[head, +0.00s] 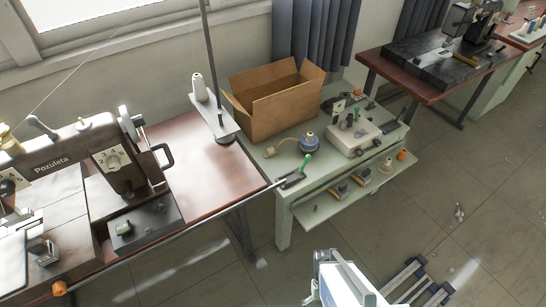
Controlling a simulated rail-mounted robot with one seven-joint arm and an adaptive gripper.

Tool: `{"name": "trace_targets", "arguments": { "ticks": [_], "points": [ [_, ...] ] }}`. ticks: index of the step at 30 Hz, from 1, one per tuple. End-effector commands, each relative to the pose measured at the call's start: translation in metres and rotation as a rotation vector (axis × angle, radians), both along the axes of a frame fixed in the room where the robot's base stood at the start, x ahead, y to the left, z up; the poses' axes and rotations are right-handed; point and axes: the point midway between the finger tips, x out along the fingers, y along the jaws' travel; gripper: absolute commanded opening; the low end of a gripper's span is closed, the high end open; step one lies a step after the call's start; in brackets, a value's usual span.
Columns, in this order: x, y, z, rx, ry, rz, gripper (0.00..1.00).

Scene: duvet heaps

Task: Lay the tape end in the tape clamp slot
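On the green bench, a small dark device with a green lever (295,178) sits at the front left corner. It looks like a clamp, but I cannot make out its slot. Behind it stands a blue and white roll (308,143). A thin pale strand runs left from the roll to a small yellowish piece (270,152); I cannot tell whether this is the tape end. My white arm shows at the bottom edge. Dark and grey parts right of it, low over the floor, may be my gripper; their finger state is unclear. They are far from the device.
An open cardboard box (277,98) stands at the bench's back. A pale box-shaped device (352,133) with knobs is at right. A sewing machine (75,160) on a brown table (205,150) adjoins at left. A thread stand (215,115) rises between. The right floor is mostly clear.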

Motion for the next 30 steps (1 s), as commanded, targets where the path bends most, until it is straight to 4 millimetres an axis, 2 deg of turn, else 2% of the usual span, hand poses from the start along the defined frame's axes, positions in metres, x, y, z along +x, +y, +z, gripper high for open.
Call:
{"name": "trace_targets", "arguments": {
  "ticks": [14, 18, 30],
  "points": [
    [0.0000, 0.0000, 0.0000, 0.000, 0.000, 0.000, 1.00],
    [0.0000, 0.0000, 0.0000, 0.000, 0.000, 0.000, 0.56],
    [0.0051, -0.0005, -0.0025, -0.004, -0.005, 0.001, 0.56]
  ]
}}
